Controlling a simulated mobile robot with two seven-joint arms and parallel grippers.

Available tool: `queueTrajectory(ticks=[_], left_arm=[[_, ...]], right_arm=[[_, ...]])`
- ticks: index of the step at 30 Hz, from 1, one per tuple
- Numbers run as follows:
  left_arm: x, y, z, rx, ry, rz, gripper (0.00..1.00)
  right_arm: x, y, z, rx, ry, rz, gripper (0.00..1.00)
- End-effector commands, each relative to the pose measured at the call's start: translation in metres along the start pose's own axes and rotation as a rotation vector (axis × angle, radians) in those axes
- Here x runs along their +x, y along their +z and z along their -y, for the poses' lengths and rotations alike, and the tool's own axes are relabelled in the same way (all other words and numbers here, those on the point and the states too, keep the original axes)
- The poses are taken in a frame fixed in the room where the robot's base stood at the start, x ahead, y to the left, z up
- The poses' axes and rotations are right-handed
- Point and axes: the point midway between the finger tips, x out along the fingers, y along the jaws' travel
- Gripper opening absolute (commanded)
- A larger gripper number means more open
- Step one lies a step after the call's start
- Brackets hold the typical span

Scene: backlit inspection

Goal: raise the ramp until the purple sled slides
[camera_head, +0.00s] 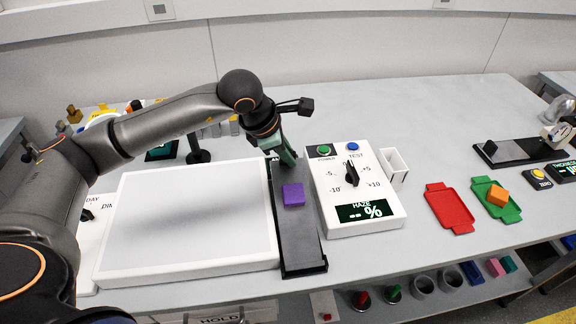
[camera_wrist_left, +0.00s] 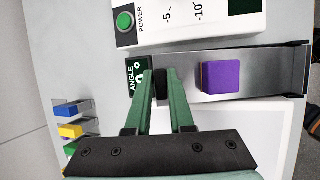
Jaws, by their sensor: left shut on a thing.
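The dark ramp (camera_head: 298,238) lies between the white light panel and the white control box, its long side running toward the front table edge. The purple sled (camera_head: 293,195) sits on the upper half of the ramp; it also shows in the left wrist view (camera_wrist_left: 222,77). My left gripper (camera_head: 283,160) is at the ramp's far end, beyond the sled and apart from it. In the left wrist view, its green fingers (camera_wrist_left: 161,82) are shut on a dark tab at that end. An angle display (camera_wrist_left: 138,75) stands beside the fingers; its reading is partly hidden. My right gripper is not in view.
The white control box (camera_head: 352,185) stands close to the right of the ramp, the light panel (camera_head: 120,225) close to the left. A red tray (camera_head: 449,207) and a green tray (camera_head: 485,188) with an orange block (camera_head: 498,196) lie further right.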

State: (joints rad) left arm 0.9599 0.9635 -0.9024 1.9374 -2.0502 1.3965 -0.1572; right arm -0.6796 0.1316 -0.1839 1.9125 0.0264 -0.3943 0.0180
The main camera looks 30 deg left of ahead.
Motion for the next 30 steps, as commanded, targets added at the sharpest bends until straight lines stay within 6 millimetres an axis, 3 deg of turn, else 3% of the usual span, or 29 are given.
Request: queueTrajectory(ticks=[10,11,18,26,30], left_arm=[[-0.005,0.003,0.007,-0.002,-0.018,0.001,0.00],[-0.005,0.003,0.007,-0.002,-0.018,0.001,0.22],[-0.005,0.003,0.006,-0.001,-0.016,0.000,0.47],[-0.006,0.003,0.005,-0.002,-0.013,0.000,0.47],[-0.019,0.003,0.004,-0.001,-0.010,0.002,0.47]], right_arm=[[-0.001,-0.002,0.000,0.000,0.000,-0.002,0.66],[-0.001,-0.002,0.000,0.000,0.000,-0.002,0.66],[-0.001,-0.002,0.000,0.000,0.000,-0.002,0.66],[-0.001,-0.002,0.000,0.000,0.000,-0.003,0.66],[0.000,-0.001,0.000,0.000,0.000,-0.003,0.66]])
